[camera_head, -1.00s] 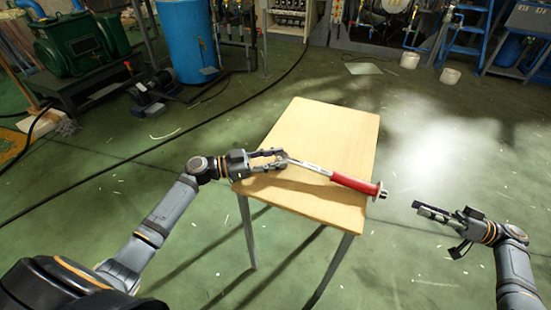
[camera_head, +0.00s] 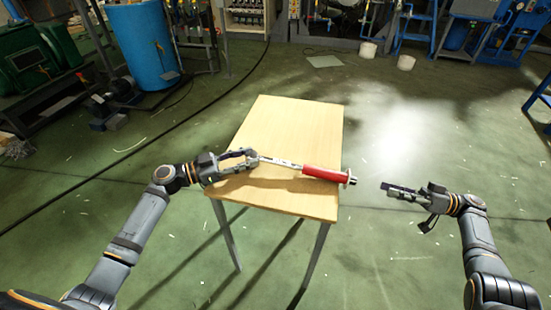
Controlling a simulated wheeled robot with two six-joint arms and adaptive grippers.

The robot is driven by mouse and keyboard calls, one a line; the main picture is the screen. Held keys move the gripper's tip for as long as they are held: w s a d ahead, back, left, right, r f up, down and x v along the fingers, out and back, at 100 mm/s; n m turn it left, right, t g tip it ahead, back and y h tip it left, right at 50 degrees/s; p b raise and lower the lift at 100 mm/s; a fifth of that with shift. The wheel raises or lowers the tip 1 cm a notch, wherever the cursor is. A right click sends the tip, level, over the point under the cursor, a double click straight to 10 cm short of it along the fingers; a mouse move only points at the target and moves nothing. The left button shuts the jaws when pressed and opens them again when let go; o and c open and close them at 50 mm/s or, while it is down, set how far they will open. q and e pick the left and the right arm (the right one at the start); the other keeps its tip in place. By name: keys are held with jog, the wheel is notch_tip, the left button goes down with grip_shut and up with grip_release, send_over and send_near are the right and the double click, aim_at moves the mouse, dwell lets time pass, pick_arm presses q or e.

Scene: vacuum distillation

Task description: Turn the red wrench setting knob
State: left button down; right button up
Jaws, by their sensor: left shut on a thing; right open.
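The wrench (camera_head: 323,173) has a red handle and a thin metal shaft, with a metal knob (camera_head: 349,178) at the handle's right end. My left gripper (camera_head: 247,160) is shut on the shaft's left end and holds the wrench over the wooden table, roughly level. The wrench's head is partly hidden by the fingers. My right gripper (camera_head: 392,190) is open and empty off the table's right edge, a short gap to the right of the knob and pointing toward it.
The light wooden table (camera_head: 295,122) has a bare top and thin metal legs. A blue barrel (camera_head: 142,45), green machine (camera_head: 40,57), white buckets (camera_head: 367,49) and blue steps (camera_head: 417,25) stand further back.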

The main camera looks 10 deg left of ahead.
aim_at(352, 180)
notch_tip(352, 180, up, 7)
jog(key=d+m+h, duration=0.2)
jog(key=m+h, duration=0.4)
jog(key=m, duration=2.3)
jog(key=x, duration=1.2)
jog(key=shift+s+a+y, duration=0.15)
jog(key=shift+s+y, duration=0.05)
jog(key=shift+y, duration=0.1)
jog(key=shift+r, duration=0.1)
